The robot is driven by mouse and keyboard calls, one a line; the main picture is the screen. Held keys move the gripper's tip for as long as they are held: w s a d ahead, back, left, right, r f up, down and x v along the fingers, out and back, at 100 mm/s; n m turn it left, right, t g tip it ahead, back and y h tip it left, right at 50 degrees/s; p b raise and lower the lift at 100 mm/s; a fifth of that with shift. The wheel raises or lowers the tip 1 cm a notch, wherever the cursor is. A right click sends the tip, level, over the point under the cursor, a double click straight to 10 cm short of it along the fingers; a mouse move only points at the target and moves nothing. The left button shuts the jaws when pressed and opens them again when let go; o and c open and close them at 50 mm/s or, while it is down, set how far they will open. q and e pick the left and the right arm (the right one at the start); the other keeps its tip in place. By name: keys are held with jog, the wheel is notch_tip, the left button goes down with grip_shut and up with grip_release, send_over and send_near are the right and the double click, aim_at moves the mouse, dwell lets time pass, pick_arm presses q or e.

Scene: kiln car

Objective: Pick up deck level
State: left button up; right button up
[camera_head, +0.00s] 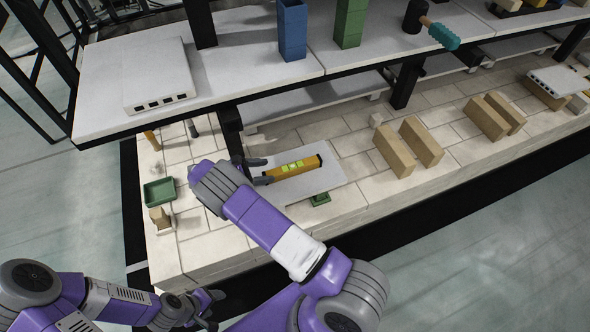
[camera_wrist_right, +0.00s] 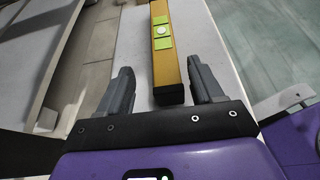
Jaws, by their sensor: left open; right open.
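The deck level is a yellow-orange bar with green vials and a dark end. In the head view the level (camera_head: 293,168) lies on a pale slab (camera_head: 318,184) on the lower brick deck. My right gripper (camera_head: 262,171) is open at the level's left end. In the right wrist view the level (camera_wrist_right: 166,50) runs away from me, its near end between the open fingers of my right gripper (camera_wrist_right: 161,90), closer to the right finger; I cannot tell whether they touch. My left gripper (camera_head: 212,300) is open and empty at the lower left, in front of the deck.
An upper shelf (camera_head: 240,85) overhangs the deck behind the level, with a dark post (camera_head: 230,128) close to my right gripper. A green tray (camera_head: 159,191) sits at left. Tan bricks (camera_head: 395,150) stand to the right. A blue block (camera_head: 292,30) is above.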

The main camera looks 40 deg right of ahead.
aim_at(280, 170)
jog(key=x, duration=0.4)
jog(key=b+x, duration=0.1)
jog(key=x, duration=0.1)
jog(key=shift+s+d+r, duration=0.1)
jog(key=shift+s, duration=0.25)
jog(key=shift+c, duration=0.5)
grip_shut()
